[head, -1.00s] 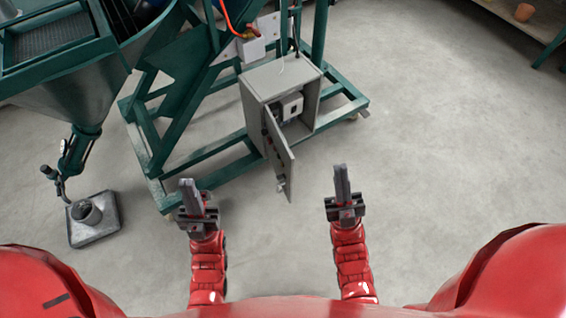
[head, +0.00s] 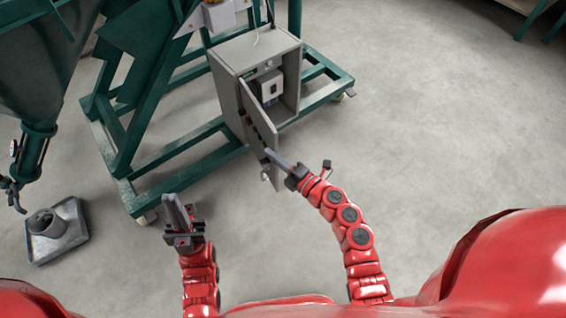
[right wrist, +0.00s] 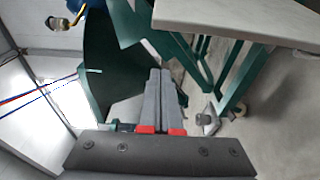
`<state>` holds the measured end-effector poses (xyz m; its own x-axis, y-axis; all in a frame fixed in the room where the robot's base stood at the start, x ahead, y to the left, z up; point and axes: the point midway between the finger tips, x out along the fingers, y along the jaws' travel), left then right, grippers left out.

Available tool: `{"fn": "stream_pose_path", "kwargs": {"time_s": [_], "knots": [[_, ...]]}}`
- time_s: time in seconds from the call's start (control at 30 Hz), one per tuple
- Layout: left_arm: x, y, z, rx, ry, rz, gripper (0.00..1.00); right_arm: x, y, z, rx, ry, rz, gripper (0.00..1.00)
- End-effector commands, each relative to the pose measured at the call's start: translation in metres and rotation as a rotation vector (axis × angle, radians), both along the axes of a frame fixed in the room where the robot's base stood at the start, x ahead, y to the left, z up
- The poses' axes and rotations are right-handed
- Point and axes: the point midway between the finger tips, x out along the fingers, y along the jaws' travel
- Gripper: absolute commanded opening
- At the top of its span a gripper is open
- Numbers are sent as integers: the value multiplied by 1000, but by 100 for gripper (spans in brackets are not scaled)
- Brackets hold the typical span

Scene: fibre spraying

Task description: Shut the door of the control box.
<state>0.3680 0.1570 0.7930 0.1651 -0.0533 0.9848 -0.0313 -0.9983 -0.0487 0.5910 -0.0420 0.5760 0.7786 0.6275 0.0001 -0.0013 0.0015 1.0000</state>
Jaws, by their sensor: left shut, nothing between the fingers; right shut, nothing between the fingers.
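The grey control box (head: 226,76) stands on the green frame in the head view, its front open. Its door (head: 262,118) is hinged on the box's left side and stands wide open towards me. My right gripper (head: 268,153) is shut and empty, its fingers pointing left across the lower part of the door; I cannot tell whether they touch it. The closed fingers also show in the right wrist view (right wrist: 160,85). My left gripper (head: 170,200) is shut and empty, apart from the door, to its lower left.
The green frame (head: 190,155) runs beneath and left of the box. A hopper machine (head: 35,75) stands at the left, with a grey block-like base (head: 58,230) on the floor below. The concrete floor (head: 430,130) at the right is clear.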

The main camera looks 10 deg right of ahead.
Motion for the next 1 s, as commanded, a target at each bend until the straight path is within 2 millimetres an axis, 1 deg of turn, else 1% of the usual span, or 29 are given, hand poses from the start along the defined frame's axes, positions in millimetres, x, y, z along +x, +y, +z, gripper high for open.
{"fn": "stream_pose_path", "kwargs": {"time_s": [0.03, 0.1, 0.2, 0.23, 0.3, 0.5, 1.0], "knots": [[0, 0, -2, 0, 0, 0, 0, 9, 8, 0, 3, -2, 2, 0], [0, 0, -3, 0, 0, 0, 0, 21, 17, 0, 3, -2, 2, 0], [0, 0, -6, 0, 0, 0, 0, 35, 26, -1, 3, 1, 1, 0], [0, 0, -7, 0, 0, 0, 0, 36, 17, -2, 1, 0, -4, 0], [0, 0, -9, 0, 0, 0, 0, 40, 5, -2, 1, 0, -6, 0], [0, 0, -12, 0, 0, 0, 0, 45, -10, 0, 1, -2, 0, 0], [0, 0, -13, 0, 0, 0, 0, 45, -13, -1, 1, 1, 8, 0]]}}
